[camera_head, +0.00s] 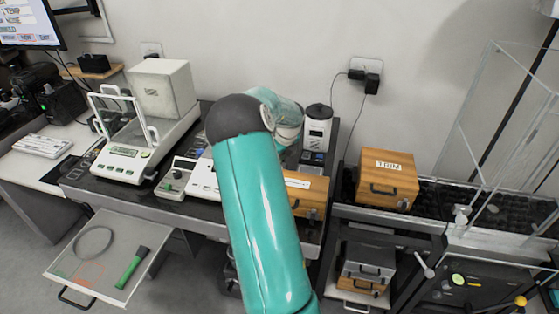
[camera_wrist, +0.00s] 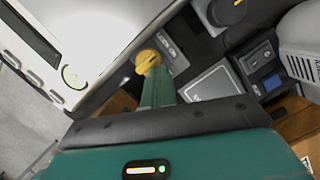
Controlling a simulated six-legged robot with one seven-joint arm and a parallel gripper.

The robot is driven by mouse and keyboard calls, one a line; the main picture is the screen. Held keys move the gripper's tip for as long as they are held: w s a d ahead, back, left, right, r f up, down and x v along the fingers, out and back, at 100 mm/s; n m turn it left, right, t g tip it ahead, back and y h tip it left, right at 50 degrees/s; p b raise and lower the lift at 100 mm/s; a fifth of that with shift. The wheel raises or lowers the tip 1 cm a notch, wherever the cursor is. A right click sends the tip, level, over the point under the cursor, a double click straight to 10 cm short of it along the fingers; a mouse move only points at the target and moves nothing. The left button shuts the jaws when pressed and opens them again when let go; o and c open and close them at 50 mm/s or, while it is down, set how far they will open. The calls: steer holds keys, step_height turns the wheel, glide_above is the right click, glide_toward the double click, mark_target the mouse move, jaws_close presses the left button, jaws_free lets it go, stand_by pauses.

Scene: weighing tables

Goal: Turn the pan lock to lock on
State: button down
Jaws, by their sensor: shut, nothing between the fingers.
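In the wrist view, a yellow knob (camera_wrist: 148,58) with a dark mark across its top stands beside the white device; it looks like the pan lock. My gripper (camera_wrist: 154,78) points at it with its teal fingers together and empty. The fingertips overlap the knob's lower side in the picture, and I cannot tell whether they touch. In the head view, my teal arm hides the knob and my fingers. The white device (camera_wrist: 95,35) with a round green level fills the upper left of the wrist view; its front also shows in the head view (camera_head: 203,181).
A grey plate (camera_wrist: 207,84), a rocker switch (camera_wrist: 262,53) and another yellow-marked dial (camera_wrist: 231,10) lie close to the right of the knob. A white jar-like unit (camera_head: 317,128) stands behind.

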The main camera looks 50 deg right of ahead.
steer(key=n, duration=0.2)
steer(key=w+n+y, duration=0.1)
steer(key=n, duration=0.1)
steer(key=shift+d, duration=0.15)
steer(key=shift+w, duration=0.1)
steer(key=shift+w+r, duration=0.1)
steer(key=shift+w, duration=0.1)
stand_by(0.5)
steer(key=shift+s+a, duration=0.15)
steer(key=shift+a, duration=0.65)
steer(key=shift+s+d, duration=0.15)
steer(key=shift+s, duration=0.45)
steer(key=s, duration=0.1)
steer(key=s+d, duration=0.1)
steer(key=s, duration=0.1)
steer(key=shift+s+d, duration=0.15)
steer(key=shift+d, duration=0.15)
steer(key=v, duration=1)
steer(key=shift+d, duration=0.25)
